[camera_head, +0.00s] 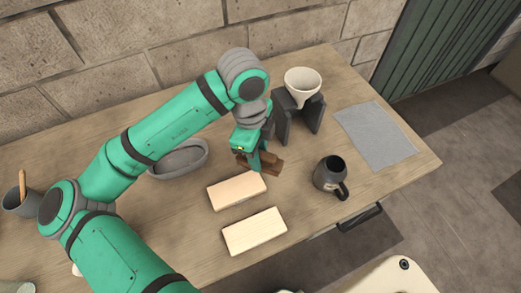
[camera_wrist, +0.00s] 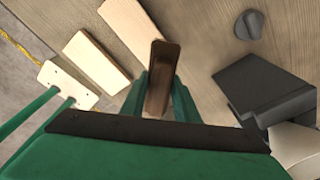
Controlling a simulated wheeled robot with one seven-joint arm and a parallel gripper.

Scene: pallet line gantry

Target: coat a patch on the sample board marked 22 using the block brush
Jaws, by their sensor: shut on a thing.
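In the wrist view the brush (camera_wrist: 161,72) stands between the green fingers. Its bristles cannot be made out. Two pale wooden sample boards lie side by side on the table: the farther board (camera_head: 236,191) and the nearer board (camera_head: 254,232). They also show in the wrist view, one board (camera_wrist: 136,34) close to the brush and the other (camera_wrist: 97,67) farther left. No number is readable on either.
A grey oval dish (camera_head: 180,160) lies left of the gripper. A dark stand (camera_head: 298,122) holds a cream funnel (camera_head: 302,84). A dark mug (camera_head: 328,177) is to the right, with a grey cloth (camera_head: 376,136) beyond. A grey cup (camera_head: 20,203) is at far left.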

